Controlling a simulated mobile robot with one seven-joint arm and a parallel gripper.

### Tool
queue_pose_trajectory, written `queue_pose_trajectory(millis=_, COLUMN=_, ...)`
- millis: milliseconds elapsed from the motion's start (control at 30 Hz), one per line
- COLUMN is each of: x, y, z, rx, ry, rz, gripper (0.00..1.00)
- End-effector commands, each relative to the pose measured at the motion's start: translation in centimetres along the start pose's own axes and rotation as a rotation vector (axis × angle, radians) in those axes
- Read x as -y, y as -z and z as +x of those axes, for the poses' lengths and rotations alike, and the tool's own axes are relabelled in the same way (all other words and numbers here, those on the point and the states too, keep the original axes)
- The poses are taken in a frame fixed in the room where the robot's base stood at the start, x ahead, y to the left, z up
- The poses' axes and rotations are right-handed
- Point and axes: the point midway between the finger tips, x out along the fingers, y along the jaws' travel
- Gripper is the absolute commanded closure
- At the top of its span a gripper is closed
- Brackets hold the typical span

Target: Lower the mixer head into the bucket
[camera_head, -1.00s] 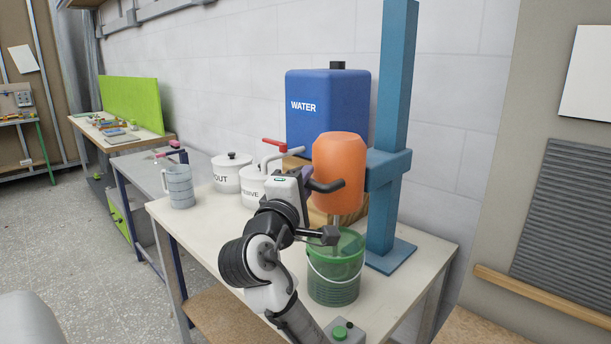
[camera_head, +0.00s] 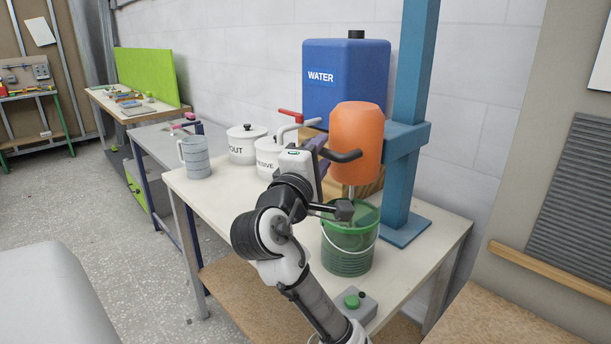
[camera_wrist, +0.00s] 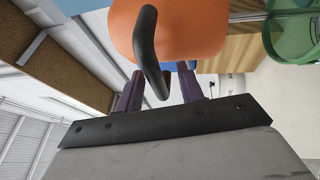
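The orange mixer head (camera_head: 356,140) hangs from a blue column (camera_head: 408,110) above the green bucket (camera_head: 347,252). Its thin shaft (camera_head: 351,191) points down to the bucket's opening; the lower end is hidden. A black handle (camera_head: 345,156) sticks out from the head towards me. My gripper (camera_head: 320,146) is at this handle. In the wrist view, the purple fingers of my gripper (camera_wrist: 160,90) are apart, with the end of the black handle (camera_wrist: 150,45) between them. Gaps show on both sides of the handle. The orange head also fills the top of the wrist view (camera_wrist: 190,30).
A blue water container (camera_head: 345,80) stands behind the head. White lidded pots (camera_head: 246,144) and a grey jug (camera_head: 195,158) stand left on the table (camera_head: 215,205). A box with a green button (camera_head: 352,301) lies in front of the bucket.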

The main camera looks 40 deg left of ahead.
Motion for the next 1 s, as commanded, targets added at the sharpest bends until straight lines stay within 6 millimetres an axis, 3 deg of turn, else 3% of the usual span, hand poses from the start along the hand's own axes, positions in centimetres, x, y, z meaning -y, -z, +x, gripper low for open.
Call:
queue_pose_trajectory(millis=500, x=0.2, y=0.1, z=-10.8, rx=-0.005, ry=-0.001, rz=0.003, gripper=0.62)
queue_pose_trajectory(millis=700, x=0.1, y=0.1, z=-12.7, rx=-0.003, ry=0.001, rz=0.001, gripper=0.62)
queue_pose_trajectory(millis=1000, x=0.1, y=0.1, z=-12.9, rx=-0.002, ry=0.002, rz=0.000, gripper=0.62)
